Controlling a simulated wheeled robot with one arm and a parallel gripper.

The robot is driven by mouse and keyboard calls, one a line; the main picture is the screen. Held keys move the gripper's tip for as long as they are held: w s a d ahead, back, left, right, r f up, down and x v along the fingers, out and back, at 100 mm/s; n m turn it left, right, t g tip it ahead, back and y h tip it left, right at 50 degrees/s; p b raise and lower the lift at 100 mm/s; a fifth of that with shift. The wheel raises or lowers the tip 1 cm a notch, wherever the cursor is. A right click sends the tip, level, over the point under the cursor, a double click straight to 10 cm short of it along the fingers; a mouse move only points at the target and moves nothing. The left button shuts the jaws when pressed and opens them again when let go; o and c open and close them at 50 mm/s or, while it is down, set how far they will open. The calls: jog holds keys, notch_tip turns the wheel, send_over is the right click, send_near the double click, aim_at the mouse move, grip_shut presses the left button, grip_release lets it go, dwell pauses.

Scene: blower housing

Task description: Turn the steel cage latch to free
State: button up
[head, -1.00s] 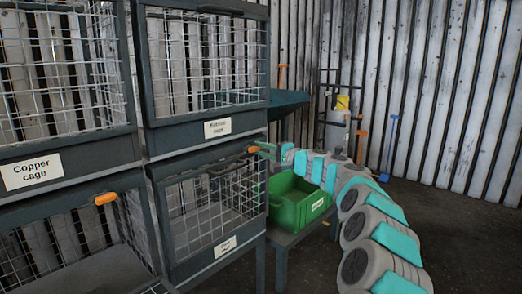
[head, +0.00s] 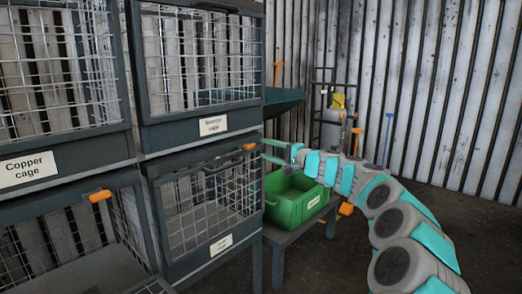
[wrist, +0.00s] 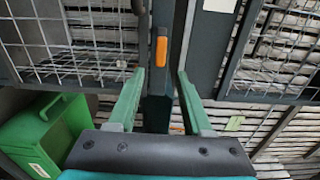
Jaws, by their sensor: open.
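The latch near my gripper has an orange grip (head: 249,147) at the top right corner of the lower right cage (head: 205,200). The label (head: 221,243) on that cage is too blurred to read, so I cannot confirm it is the steel one. My gripper (head: 265,149) is open and empty, just right of the grip, with a small gap. In the wrist view the orange grip (wrist: 160,48) lies beyond the fingertips (wrist: 161,72), centred between them and lengthwise along the fingers. I see no contact.
A copper cage label (head: 29,168) hangs at upper left. A second orange latch grip (head: 99,195) is on the lower left cage. A green bin (head: 296,200) stands on a low table (head: 285,237) below my gripper. Floor at right is clear.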

jog(key=shift+v, duration=1.35)
jog(key=s+a+r+n+g, duration=0.1)
jog(key=s+a+n+g, duration=0.25)
jog(key=s, duration=0.45)
jog(key=s+a+r+n+g, duration=0.1)
jog(key=s+a+n+g, duration=0.1)
jog(key=s+a, duration=0.45)
jog(key=s+d+f+n+g+h, duration=0.1)
jog(key=s+f+g, duration=0.15)
jog(key=s, duration=0.55)
jog(key=s+d+f+n+g+h, duration=0.1)
jog(key=s+f+n+h, duration=0.15)
jog(key=s, duration=0.45)
jog(key=s+d+f+g+h, duration=0.1)
jog(key=s+d+f+h, duration=0.2)
jog(key=s+d+f, duration=0.3)
jog(key=s+d+f+g+h+p, duration=0.1)
jog(key=s+d+f+h, duration=0.3)
jog(key=s+d, duration=0.6)
jog(key=s+d+f+m+g+h+p, duration=0.1)
jog(key=s+d+f+h, duration=0.2)
jog(key=s+d+f, duration=0.5)
jog(key=s+d, duration=0.1)
jog(key=s, duration=0.6)
jog(key=shift+f+g+h, duration=0.25)
jog(key=shift+g+h, duration=0.1)
jog(key=shift+g, duration=0.05)
